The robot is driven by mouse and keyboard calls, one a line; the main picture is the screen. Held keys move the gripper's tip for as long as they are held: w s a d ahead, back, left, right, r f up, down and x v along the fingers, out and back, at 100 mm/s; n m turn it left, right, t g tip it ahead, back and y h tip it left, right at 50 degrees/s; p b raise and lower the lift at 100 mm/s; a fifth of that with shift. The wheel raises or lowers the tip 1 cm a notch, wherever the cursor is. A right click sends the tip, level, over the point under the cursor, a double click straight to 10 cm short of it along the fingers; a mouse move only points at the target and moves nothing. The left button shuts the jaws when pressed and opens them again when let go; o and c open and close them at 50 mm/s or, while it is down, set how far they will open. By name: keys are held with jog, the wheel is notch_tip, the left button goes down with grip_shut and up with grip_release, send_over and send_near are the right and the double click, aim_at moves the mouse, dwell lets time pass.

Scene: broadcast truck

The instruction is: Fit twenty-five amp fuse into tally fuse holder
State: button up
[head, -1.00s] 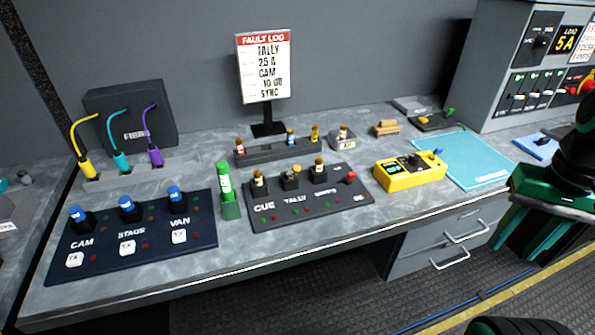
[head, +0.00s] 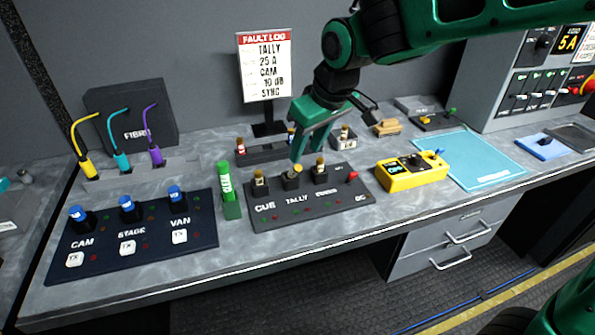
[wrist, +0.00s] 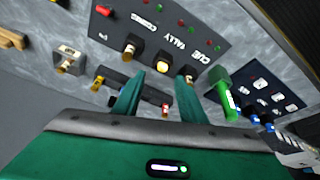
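The tally fuse holder (head: 291,182) is the middle one of three on a dark panel, between cue and a third holder. It has a brass-topped piece in it, which shows as a round yellow top in the wrist view (wrist: 163,63). My gripper (head: 302,156) is just above and behind this holder, pointing down. In the wrist view its two green fingers (wrist: 155,92) stand apart with nothing held between them. The fuse rack (head: 262,154) behind is partly hidden by my gripper. A red-banded fuse (head: 240,146) and, in the wrist view, a yellow fuse (wrist: 98,83) stand in it. Fuse ratings are unreadable.
A green tester (head: 228,190) stands left of the panel, and a yellow meter (head: 411,172) lies to its right. A small block with one fuse (head: 344,138) is behind. The fault log sign (head: 264,66) reads tally 25 A. A blue mat (head: 470,160) is clear.

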aim_at(298, 165)
jog(key=shift+x, duration=3.9)
jog(key=shift+a, duration=0.15)
jog(key=shift+c, duration=0.3)
jog(key=shift+r, duration=0.1)
grip_shut()
